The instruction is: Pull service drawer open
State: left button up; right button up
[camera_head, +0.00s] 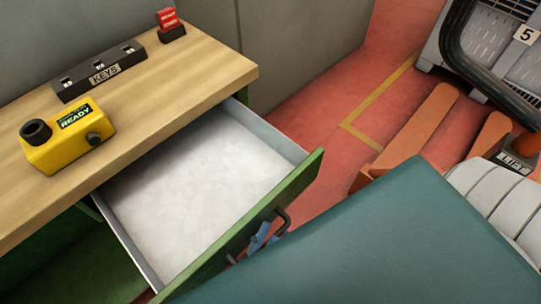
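The service drawer stands well open below the wooden worktop, with a bare pale floor, grey side walls (262,131) and a green front (222,262). Its dark curved handle (285,216) is on the outer face of the front. The rest of this gripper is hidden behind a large teal shape in the foreground.
On the worktop (190,80) are a yellow READY device (67,135), a dark KEYS strip (98,70) and a small red item (169,22). A grey machine marked 5 (490,50) and orange forks (420,125) are at the right on the red floor.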

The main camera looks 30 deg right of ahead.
pick_arm(q)
jog(key=v, duration=1.2)
dwell(0.3)
